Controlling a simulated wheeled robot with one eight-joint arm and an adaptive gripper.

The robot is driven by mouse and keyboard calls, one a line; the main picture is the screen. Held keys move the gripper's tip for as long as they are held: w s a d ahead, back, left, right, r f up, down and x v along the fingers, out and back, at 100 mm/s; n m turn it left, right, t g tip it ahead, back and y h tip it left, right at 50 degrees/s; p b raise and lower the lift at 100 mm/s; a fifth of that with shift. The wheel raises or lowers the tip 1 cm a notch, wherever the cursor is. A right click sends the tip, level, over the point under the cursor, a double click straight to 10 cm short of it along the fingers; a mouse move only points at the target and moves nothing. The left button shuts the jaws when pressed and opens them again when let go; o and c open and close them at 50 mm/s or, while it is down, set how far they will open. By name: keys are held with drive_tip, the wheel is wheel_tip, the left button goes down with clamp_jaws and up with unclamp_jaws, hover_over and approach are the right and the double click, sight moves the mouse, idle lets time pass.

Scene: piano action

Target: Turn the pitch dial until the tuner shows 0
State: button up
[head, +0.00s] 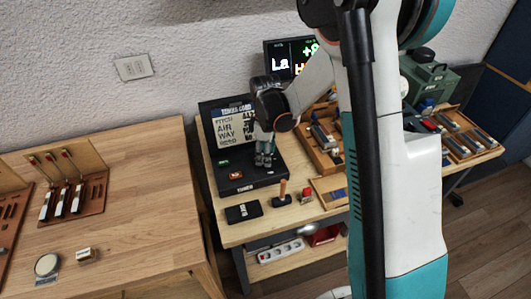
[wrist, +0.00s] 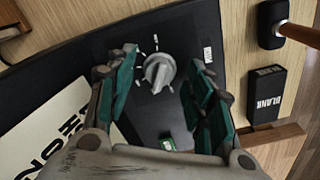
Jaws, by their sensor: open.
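The pitch dial (wrist: 158,72) is a light grey knob with tick marks around it on a black panel (wrist: 95,55), seen in the wrist view. My gripper (wrist: 163,76) is open, with one green-padded finger on each side of the dial and a gap to both. In the head view my gripper (head: 264,160) points down over the black tuner box (head: 240,184) and hides the dial. The tuner screen (head: 277,48) at the back shows "La" and a green reading starting with "+8"; the rest is hidden behind my arm.
A black block marked BLANK (wrist: 266,94) and a wooden-handled tool (head: 282,193) lie beside the box. A printed card (head: 233,127) stands in its lid. Wooden trays of parts (head: 322,140) are to the right. The left bench (head: 130,215) has a wide bare area.

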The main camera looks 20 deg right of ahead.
drive_tip(key=shift+c, duration=0.3)
drive_tip(key=c, duration=1)
drive_tip(key=shift+m, duration=0.4)
drive_tip(key=m+b, duration=0.1)
drive_tip(key=m, duration=0.5)
drive_tip(key=shift+m, duration=0.4)
drive_tip(key=m+b, duration=0.1)
drive_tip(key=m, duration=0.3)
drive_tip(key=shift+m, duration=2.1)
